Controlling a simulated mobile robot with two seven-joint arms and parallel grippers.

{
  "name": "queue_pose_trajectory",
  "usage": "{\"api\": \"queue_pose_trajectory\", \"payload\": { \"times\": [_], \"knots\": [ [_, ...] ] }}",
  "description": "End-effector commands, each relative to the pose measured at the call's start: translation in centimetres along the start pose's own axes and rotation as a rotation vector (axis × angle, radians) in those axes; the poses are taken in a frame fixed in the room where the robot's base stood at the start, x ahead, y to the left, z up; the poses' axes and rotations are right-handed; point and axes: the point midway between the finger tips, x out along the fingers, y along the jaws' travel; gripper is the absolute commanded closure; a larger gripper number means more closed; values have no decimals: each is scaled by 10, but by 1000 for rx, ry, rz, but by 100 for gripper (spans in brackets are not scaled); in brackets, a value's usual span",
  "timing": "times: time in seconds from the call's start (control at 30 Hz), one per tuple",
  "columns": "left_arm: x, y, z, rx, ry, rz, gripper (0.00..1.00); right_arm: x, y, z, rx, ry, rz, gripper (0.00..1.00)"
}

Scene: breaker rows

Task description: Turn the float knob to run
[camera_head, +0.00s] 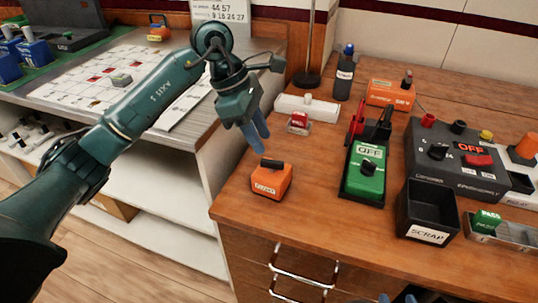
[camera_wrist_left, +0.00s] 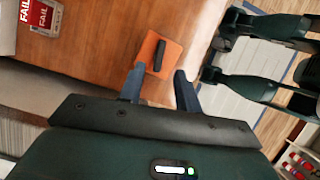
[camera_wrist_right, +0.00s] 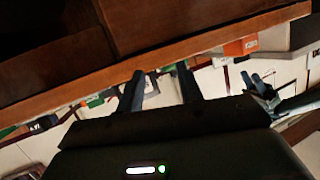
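A small orange box (camera_head: 271,184) with a black bar knob (camera_head: 272,163) on top sits near the wooden bench's left front edge. Its front label is too small to read surely; I take it for the float knob's box. In the left wrist view the orange box (camera_wrist_left: 165,54) and its dark knob (camera_wrist_left: 159,55) lie just beyond the fingertips. My left gripper (camera_head: 262,143) is open and empty, pointing down above and behind the box, apart from it. My right gripper (camera_wrist_right: 160,70) is open and empty, low at the bench's front; its tips barely show at the head view's bottom edge.
A green OFF meter (camera_head: 364,175), a black SCRAP bin (camera_head: 428,212) and a grey power supply (camera_head: 455,160) stand to the right. A red FAIL block (camera_head: 299,121) and an orange box (camera_head: 390,95) are behind. Drawer handles (camera_head: 300,275) project in front.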

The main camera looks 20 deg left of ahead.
Motion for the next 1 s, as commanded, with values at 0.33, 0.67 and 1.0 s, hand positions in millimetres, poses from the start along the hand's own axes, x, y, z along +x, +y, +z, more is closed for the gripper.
{"api": "queue_pose_trajectory", "payload": {
  "times": [0.33, 0.67, 1.0],
  "knots": [
    [53, 0, 0, 2, -1, -2, 66, -1, 1, -3, -5, 17, 2, 64],
    [59, 0, 0, 1, 0, 0, 66, -1, 1, -4, -6, 20, 3, 64],
    [59, 0, 0, 1, 0, 0, 89, -1, 1, -4, 0, 20, 6, 64]
  ]
}}
